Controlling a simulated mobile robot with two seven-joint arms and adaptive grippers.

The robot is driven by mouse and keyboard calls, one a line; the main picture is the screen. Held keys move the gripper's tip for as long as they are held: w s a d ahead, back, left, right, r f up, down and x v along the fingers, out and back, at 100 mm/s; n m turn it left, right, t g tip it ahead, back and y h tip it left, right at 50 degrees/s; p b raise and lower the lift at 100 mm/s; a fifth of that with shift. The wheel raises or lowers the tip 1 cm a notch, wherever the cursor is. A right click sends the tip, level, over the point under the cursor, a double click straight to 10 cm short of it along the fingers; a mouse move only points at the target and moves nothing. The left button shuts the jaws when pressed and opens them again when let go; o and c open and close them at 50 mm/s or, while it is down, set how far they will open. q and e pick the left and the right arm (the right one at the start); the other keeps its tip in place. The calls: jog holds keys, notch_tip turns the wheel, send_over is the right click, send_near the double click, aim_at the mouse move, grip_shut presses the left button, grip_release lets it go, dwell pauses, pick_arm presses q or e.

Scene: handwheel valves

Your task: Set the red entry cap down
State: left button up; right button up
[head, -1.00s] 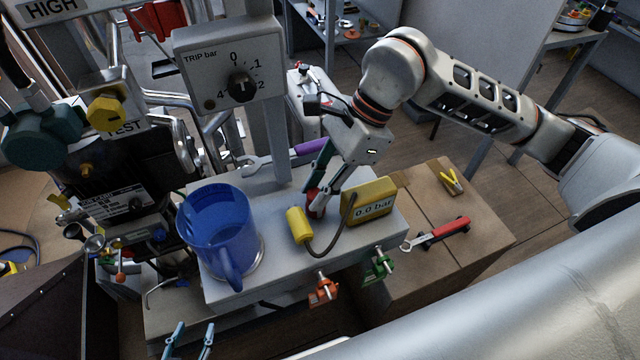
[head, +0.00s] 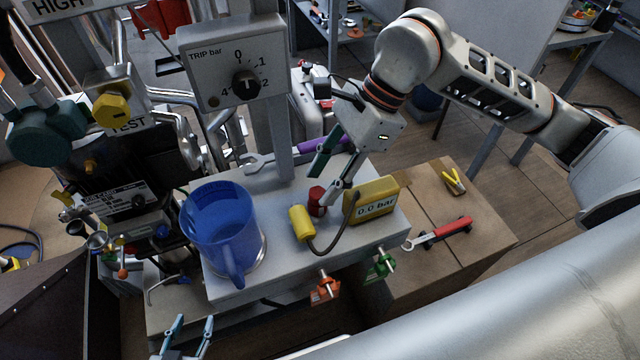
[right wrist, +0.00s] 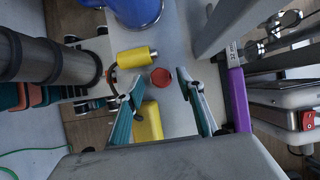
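The red entry cap (head: 317,200) stands on the grey bench top (head: 275,243), between the yellow cylinder (head: 300,222) and the yellow gauge box (head: 372,199). My right gripper (head: 323,186) is open just above the cap, with nothing held. In the right wrist view the cap (right wrist: 161,76) shows between and beyond the two spread teal fingers of the right gripper (right wrist: 160,80). My left gripper (head: 192,330) is open and empty at the bottom edge of the head view, in front of the bench.
A blue mug (head: 222,235) stands left on the bench. A cable joins the yellow cylinder and gauge box. A purple-handled wrench (head: 315,147) lies behind. A red-handled tool (head: 440,233) lies on the wooden surface at right.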

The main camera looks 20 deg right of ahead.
jog(key=v, duration=0.9)
jog(key=shift+d+r, duration=0.25)
jog(key=shift+r, duration=0.05)
jog(key=shift+s, duration=0.1)
